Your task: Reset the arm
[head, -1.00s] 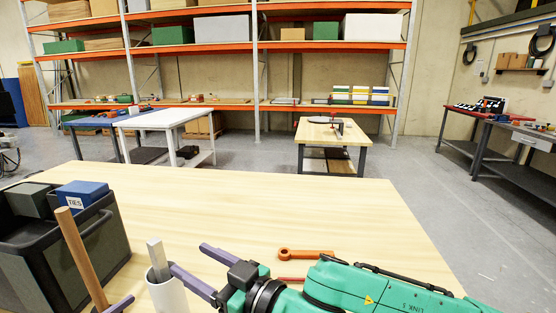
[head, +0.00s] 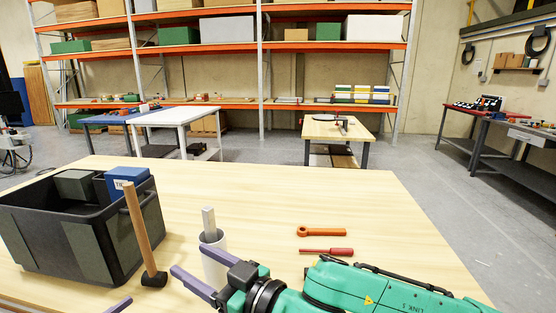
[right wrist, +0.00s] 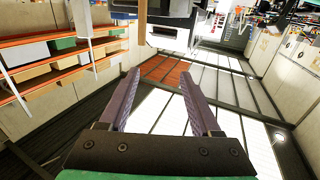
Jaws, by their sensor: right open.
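My right arm reaches in from the lower right of the head view. Its gripper (head: 187,257) has two purple fingers spread apart, with nothing held between them. One finger overlaps the white cup (head: 215,268) in the picture; I cannot tell whether they touch. A grey bar (head: 208,222) stands in the cup. The right wrist view shows the same open, empty fingers (right wrist: 158,80) pointing out into the room. Of my left gripper (head: 118,305) only a purple fingertip shows at the bottom edge; its state cannot be seen.
A black bin (head: 85,245) with a blue box (head: 127,179) stands at the left of the wooden table (head: 280,195). An orange wrench (head: 322,232) and a red-handled screwdriver (head: 328,252) lie on the right. The table's far middle is clear.

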